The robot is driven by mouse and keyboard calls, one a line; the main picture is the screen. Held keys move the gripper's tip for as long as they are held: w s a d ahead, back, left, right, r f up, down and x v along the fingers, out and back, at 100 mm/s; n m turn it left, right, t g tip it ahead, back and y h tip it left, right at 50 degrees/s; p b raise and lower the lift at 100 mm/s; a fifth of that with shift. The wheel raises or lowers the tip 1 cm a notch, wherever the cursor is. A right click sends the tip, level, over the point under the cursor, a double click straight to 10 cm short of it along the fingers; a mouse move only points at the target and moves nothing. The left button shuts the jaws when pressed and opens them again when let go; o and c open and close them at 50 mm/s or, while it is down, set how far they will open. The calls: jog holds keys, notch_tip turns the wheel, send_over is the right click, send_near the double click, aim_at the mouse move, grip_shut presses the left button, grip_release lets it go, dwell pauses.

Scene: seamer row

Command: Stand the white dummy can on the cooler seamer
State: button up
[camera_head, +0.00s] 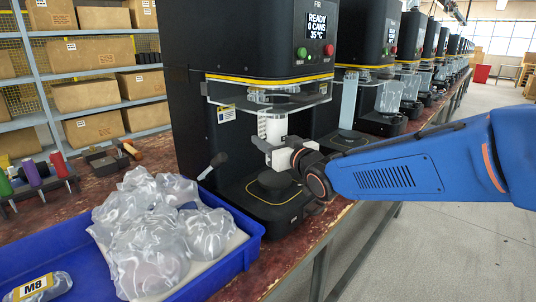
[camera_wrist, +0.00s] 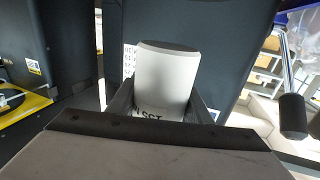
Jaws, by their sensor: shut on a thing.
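My gripper (camera_head: 272,146) is shut on the white dummy can (camera_head: 272,126), which also shows upright between the two fingers in the wrist view (camera_wrist: 166,78). Part of a dark marking shows low on the can; the fingers and gripper body hide the rest. The can is inside the opening of the nearest black seamer (camera_head: 205,130), labelled FIR, below its clear guard and apart from the round lower plate (camera_head: 274,182). Its display (camera_head: 317,27) reads READY, 0 CANS, 35 °C. A second seamer (camera_head: 362,40) stands behind it; its display is too small to read.
A blue tray (camera_head: 248,262) with clear plastic bags (camera_head: 150,235) and an M8 pouch (camera_head: 38,287) is at front left. A lever with a dark knob (camera_head: 217,160) sticks out left of the near seamer. Screwdrivers (camera_head: 33,173) stand in a rack.

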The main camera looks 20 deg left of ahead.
jog(key=shift+f, duration=2)
jog(key=shift+w+a+f, duration=0.1)
jog(key=shift+a+f, duration=0.1)
jog(key=shift+f, duration=0.05)
jog(key=shift+f, duration=0.1)
jog(key=o, duration=1.2)
jog(key=shift+d, duration=0.2)
jog(key=v, duration=1.1)
jog(key=shift+s+d, duration=0.25)
jog(key=shift+s, duration=0.05)
